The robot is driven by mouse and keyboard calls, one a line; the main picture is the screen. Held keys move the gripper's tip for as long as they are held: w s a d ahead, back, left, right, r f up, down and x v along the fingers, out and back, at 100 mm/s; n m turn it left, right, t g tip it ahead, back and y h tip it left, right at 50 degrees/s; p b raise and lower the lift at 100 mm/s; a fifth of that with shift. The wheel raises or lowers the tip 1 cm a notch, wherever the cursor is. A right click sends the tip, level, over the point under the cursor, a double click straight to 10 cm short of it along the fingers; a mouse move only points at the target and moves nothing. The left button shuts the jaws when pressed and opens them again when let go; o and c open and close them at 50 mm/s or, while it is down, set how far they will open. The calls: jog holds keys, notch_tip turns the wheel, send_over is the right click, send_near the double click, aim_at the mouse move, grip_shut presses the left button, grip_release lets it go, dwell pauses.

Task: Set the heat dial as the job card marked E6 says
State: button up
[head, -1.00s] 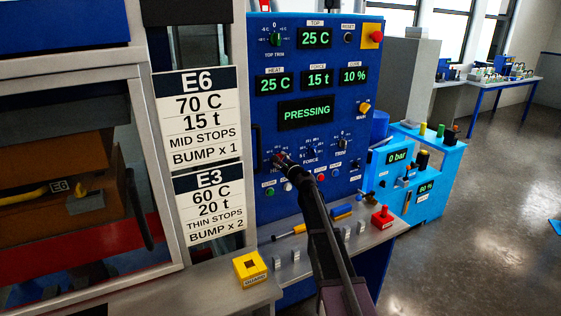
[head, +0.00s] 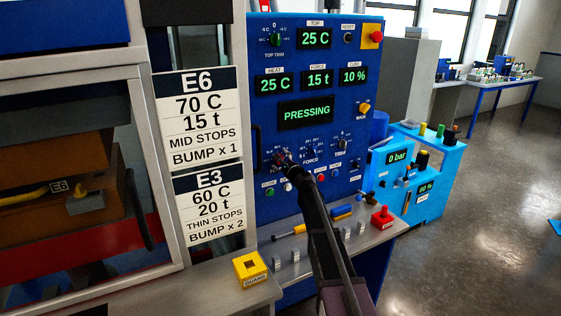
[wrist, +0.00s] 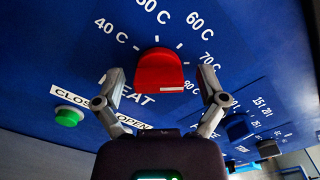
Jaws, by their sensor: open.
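The E6 job card (head: 197,118) in the head view reads 70 C, 15 t, MID STOPS, BUMP x 1. The heat dial (wrist: 158,72) is a red knob in the wrist view, with marks from 40 C to 70 C around its upper side. I cannot tell which mark it points at. My gripper (wrist: 161,80) is open, with one finger on each side of the dial and gaps showing. In the head view my gripper (head: 283,160) mostly hides the dial. The HEAT display (head: 274,83) reads 25 C.
The panel's PRESSING display (head: 306,113) is lit. The E3 card (head: 208,206) hangs below E6. A yellow guard block (head: 250,268) sits on the ledge.

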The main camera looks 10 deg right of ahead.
jog(key=shift+s, duration=0.1)
jog(key=v, duration=1.2)
dwell(0.4)
jog(key=s+a+f+n+g+y, duration=0.1)
jog(key=s+a+f+n+g, duration=0.4)
jog(key=s+n, duration=0.2)
jog(key=s+a+f+n+g+y, duration=0.1)
jog(key=s+a+f+n+g, duration=0.35)
jog(key=s+n, duration=0.35)
jog(key=s+d+f+n+g+h, duration=0.3)
jog(key=s+f+n+g, duration=0.1)
jog(key=s, duration=0.5)
jog(key=s+d+f+n+g+h, duration=0.3)
jog(key=s+f+n+h, duration=0.1)
jog(key=s, duration=0.6)
jog(key=shift+s+f+g+h, duration=0.3)
jog(key=shift+s+f+g, duration=0.05)
jog(key=shift+f, duration=0.15)
